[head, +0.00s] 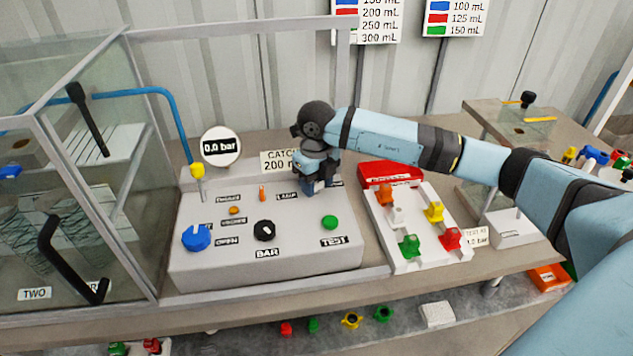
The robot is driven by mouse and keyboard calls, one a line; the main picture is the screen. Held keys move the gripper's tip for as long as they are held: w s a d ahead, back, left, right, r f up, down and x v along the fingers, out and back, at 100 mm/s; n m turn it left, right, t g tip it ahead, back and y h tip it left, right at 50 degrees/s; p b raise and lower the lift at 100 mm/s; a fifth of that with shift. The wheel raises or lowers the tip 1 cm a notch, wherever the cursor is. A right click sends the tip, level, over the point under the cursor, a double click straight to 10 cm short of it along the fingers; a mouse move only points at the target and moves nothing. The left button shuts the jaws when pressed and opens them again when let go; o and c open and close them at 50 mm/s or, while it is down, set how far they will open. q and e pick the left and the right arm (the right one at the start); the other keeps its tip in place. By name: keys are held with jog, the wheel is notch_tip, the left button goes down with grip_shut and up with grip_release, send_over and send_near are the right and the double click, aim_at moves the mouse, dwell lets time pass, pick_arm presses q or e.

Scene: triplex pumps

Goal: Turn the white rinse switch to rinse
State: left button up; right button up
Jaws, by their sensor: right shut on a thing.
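The grey console (285,265) stands on the bench inside an open-fronted frame. I cannot make out a white switch on it; the area under my right gripper is hidden. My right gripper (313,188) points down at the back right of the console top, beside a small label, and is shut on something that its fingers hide. A small orange switch (262,193) stands upright left of the gripper. An orange button (234,210) sits further left among several small labels, too small to read surely. My left gripper is not in view.
The console also bears a blue knob (196,237), black knob (264,231), green button (330,222) and yellow-topped lever (197,171). A round gauge (221,146) reads 0.0 bar. A white tray (405,262) with coloured parts is right. A glass cabinet (95,210) stands left.

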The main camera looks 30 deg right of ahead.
aim_at(316, 183)
dwell(0.3)
jog(key=o, duration=0.9)
notch_tip(316, 183, up, 14)
dwell(0.4)
